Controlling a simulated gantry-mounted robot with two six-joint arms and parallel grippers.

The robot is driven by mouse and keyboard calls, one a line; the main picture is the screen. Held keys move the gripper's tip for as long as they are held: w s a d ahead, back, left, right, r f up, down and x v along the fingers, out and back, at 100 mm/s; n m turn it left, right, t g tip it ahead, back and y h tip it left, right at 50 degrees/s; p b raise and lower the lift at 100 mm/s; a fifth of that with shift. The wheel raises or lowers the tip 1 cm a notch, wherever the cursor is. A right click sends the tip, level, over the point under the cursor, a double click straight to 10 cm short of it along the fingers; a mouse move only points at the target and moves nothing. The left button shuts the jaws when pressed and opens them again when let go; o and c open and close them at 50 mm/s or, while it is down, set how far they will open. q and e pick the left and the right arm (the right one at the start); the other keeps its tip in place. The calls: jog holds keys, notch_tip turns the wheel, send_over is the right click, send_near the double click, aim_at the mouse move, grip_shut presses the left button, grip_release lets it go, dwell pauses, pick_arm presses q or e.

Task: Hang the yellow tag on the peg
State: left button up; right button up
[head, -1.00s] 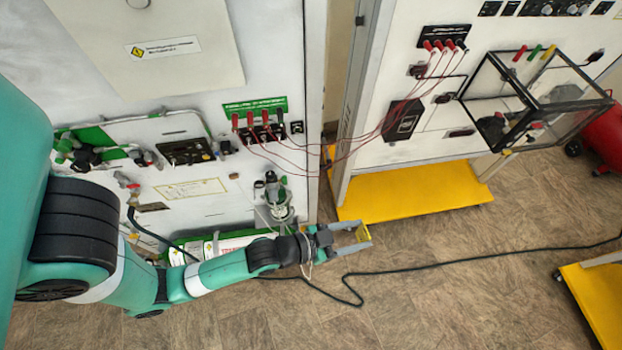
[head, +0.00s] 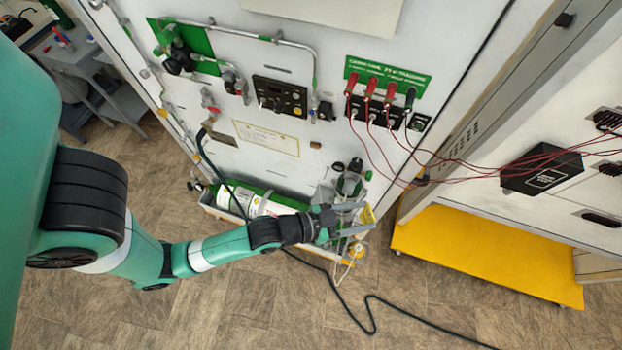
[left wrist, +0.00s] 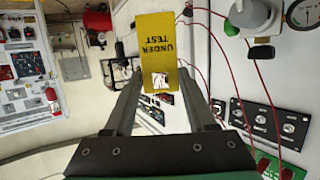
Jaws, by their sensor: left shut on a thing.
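The yellow tag (left wrist: 160,38) fills the upper middle of the left wrist view. It reads "UNDER TEST" upside down and has a square opening near its lower end. My left gripper (left wrist: 160,78) is shut on it, with the tag between the fingertips. In the head view my left gripper (head: 350,220) is at the lower right of the white trainer panel, and a bit of the yellow tag (head: 367,214) shows beyond the fingers. I cannot make out the peg in either view. My right gripper is not in view.
Thin red wires run to a black box (head: 541,172) on the right cabinet. A yellow base (head: 480,250) is below it. A dark cable lies on the floor.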

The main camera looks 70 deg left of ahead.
pick_arm(q)
notch_tip(320, 180, down, 20)
jog(key=a+y+b, duration=0.1)
jog(key=b, duration=1.6)
jog(key=s+a+n+g+y, duration=0.1)
jog(key=s+a+n+y, duration=0.3)
jog(key=a, duration=0.2)
jog(key=s+a+f+n+g+y, duration=0.1)
jog(key=s+a+n+g+y, duration=0.1)
jog(key=a, duration=0.4)
jog(key=s+n+y, duration=0.1)
jog(key=n+y, duration=0.1)
jog(key=shift+s+a+y, duration=0.3)
jog(key=shift+s+a, duration=0.05)
jog(key=shift+s, duration=0.05)
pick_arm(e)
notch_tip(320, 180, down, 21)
pick_arm(q)
jog(key=shift+w, duration=0.1)
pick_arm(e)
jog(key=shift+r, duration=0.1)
